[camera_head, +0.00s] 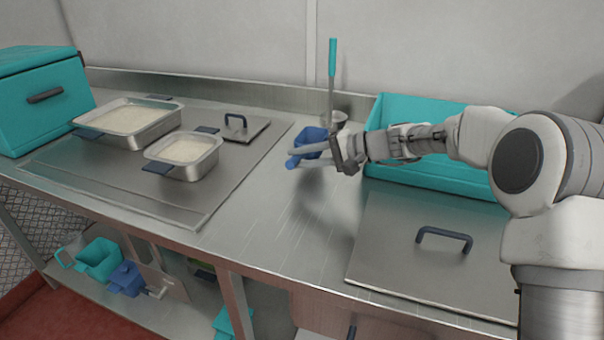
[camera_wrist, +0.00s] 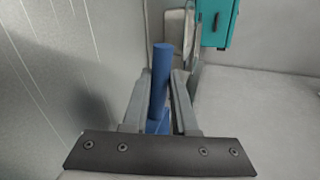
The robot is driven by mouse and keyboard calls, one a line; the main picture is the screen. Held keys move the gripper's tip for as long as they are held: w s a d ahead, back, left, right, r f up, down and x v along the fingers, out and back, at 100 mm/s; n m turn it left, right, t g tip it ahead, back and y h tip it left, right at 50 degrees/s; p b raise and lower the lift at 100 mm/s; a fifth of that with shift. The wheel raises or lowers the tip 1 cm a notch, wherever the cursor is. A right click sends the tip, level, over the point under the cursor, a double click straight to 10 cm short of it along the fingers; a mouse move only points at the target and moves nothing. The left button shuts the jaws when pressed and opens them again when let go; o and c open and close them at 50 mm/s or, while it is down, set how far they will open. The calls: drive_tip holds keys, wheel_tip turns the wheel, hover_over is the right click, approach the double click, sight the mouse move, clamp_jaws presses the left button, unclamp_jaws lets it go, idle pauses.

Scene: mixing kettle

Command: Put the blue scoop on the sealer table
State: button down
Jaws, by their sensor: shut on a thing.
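The blue scoop (camera_head: 311,138) is held in my gripper (camera_head: 318,152) above the steel table (camera_head: 265,225), near the middle of the head view. My gripper is shut on the scoop's blue handle, which stands between the two fingers in the wrist view (camera_wrist: 160,85). The rest of the scoop is mostly hidden behind the fingers and the dark wrist plate in that view. The scoop appears raised, with a shadow on the steel below it. I cannot tell which table is the sealer table.
Two steel pans of white contents (camera_head: 130,117) (camera_head: 187,150) sit at the left, beside a teal box (camera_head: 40,98). A teal bin (camera_head: 400,108) and a handled steel lid (camera_head: 425,255) lie right. A teal-handled tool (camera_head: 332,60) stands behind the scoop. Bare steel lies centrally.

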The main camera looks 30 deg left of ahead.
drive_tip(key=shift+f+b, duration=0.55)
drive_tip(key=shift+f, duration=1.45)
drive_tip(key=shift+f, duration=0.15)
drive_tip(key=c, duration=0.7)
unclamp_jaws()
drive_tip(key=shift+r, duration=0.2)
drive_tip(key=p+v, duration=0.1)
drive_tip(key=v, duration=1.1)
drive_tip(key=shift+w+f+p, duration=0.1)
drive_tip(key=shift+p, duration=0.3)
